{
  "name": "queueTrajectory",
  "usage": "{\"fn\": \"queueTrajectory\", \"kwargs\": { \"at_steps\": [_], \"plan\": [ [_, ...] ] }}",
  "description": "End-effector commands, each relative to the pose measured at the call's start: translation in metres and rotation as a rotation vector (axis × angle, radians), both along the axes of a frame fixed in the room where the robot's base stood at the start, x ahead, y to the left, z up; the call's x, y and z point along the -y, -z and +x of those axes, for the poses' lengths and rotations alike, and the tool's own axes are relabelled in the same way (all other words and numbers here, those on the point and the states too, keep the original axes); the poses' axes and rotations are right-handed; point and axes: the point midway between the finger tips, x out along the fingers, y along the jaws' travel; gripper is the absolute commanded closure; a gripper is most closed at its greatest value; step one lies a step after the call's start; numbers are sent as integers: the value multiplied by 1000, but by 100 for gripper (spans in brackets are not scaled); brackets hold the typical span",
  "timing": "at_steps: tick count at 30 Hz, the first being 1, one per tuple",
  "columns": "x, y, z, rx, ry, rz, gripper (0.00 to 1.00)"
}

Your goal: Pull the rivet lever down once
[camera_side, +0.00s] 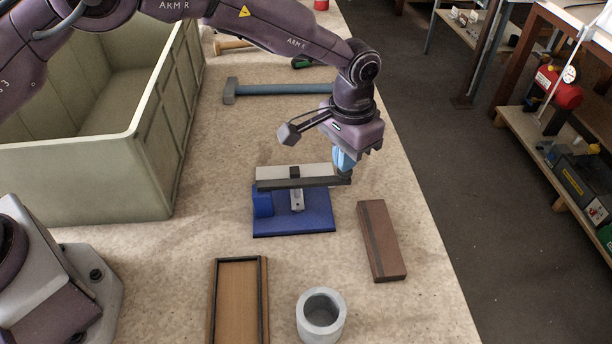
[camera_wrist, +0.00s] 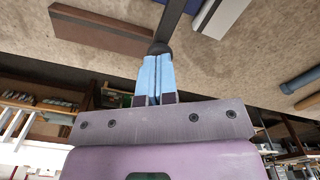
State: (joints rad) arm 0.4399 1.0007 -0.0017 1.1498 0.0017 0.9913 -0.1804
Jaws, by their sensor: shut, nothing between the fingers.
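The rivet lever (camera_side: 318,182) is a dark bar lying nearly level across the blue-based press (camera_side: 300,222), with a dark knob at its right end. In the wrist view the lever (camera_wrist: 170,22) runs up from its dark knob (camera_wrist: 160,48). My gripper (camera_side: 345,166) has light blue fingers, shut and empty, right at the knob end. In the wrist view the fingertips (camera_wrist: 157,62) meet the knob or sit just over it; I cannot tell if they press on it. A light grey profile (camera_side: 320,171) lies behind the lever on the press.
A brown block (camera_side: 382,240) lies right of the press. A wooden tray (camera_side: 263,300) and a grey cup (camera_side: 321,315) stand in front. A blue-handled hammer (camera_side: 285,89) lies behind. A large green-grey crate (camera_side: 150,180) stands at left. The table's edge is close on the right.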

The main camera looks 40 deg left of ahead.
Motion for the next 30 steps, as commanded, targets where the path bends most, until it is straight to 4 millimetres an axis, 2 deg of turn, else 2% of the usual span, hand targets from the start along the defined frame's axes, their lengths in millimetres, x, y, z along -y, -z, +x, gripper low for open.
{"fn": "queueTrajectory", "kwargs": {
  "at_steps": [30],
  "plan": [
    [0, 16, 0, -1, 0, 0, 100]
  ]
}}
